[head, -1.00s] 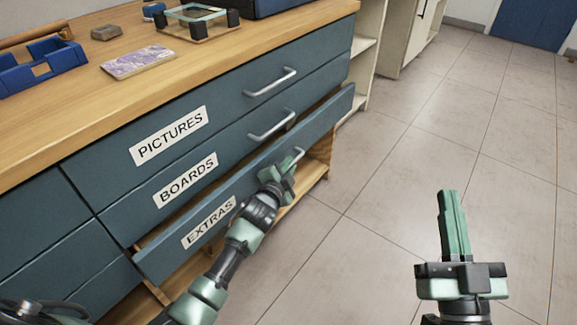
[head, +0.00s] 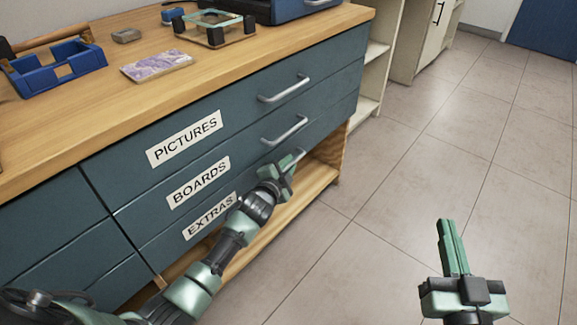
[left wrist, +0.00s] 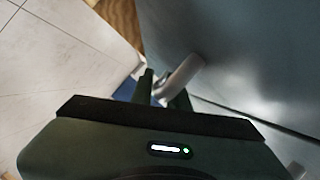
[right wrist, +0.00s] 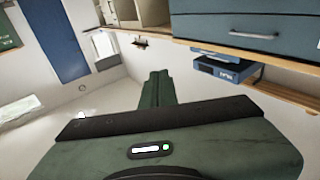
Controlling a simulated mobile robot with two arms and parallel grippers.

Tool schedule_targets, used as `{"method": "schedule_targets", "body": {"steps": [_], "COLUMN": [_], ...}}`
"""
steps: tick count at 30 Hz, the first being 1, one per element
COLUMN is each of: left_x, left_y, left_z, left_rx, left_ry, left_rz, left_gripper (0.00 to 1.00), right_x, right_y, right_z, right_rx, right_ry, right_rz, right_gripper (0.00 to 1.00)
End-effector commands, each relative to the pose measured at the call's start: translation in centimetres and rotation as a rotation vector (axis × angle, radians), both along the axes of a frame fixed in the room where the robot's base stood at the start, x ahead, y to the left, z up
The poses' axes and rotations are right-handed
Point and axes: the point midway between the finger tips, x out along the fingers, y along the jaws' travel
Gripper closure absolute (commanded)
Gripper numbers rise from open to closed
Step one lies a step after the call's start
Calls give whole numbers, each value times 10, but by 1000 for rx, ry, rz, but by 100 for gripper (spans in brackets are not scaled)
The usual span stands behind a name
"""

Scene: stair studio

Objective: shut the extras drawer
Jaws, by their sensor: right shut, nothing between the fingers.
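The extras drawer (head: 165,243) is the dark blue-green front labelled EXTRAS, lowest of the three labelled drawers. Its front looks flush, or nearly so, with the boards drawer (head: 143,206) above it. My left gripper (head: 285,168) is at its handle (head: 300,155) and hides part of it. In the left wrist view the bar handle (left wrist: 181,76) passes between the fingers (left wrist: 161,92), which look closed on it. My right gripper (head: 446,225) is shut and empty over the floor at the right; its closed fingers show in the right wrist view (right wrist: 158,88).
The pictures drawer (head: 240,115) is shut. An open wooden shelf space (head: 310,185) lies under the extras drawer. A blue tray (head: 90,60), a patterned slab (head: 157,66) and a glass-topped stand (head: 215,38) are on the wooden counter. The tiled floor (head: 400,190) is clear.

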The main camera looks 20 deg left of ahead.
Motion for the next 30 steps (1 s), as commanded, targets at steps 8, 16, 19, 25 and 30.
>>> {"method": "schedule_targets", "body": {"steps": [8, 16, 19, 25, 30], "left_x": [-17, -52, -63, -75, -77], "left_y": [3, 1, 1, 1, 1], "left_z": [6, 13, 15, 17, 17], "left_rx": [1, 1, 1, 1, 1], "left_ry": [1, 1, 1, -1, -1], "left_rz": [3, 1, 0, 0, 0], "left_gripper": [80, 80, 80, 80, 80], "right_x": [-1, -20, -29, -42, -45], "right_y": [-5, -18, -23, -29, -30], "right_z": [-29, -86, -102, -121, -125], "right_rx": [-40, -116, -137, -160, -165], "right_ry": [157, 461, 549, 653, 674], "right_rz": [-10, -29, -35, -42, -43], "right_gripper": [100, 100, 100, 100, 100]}}
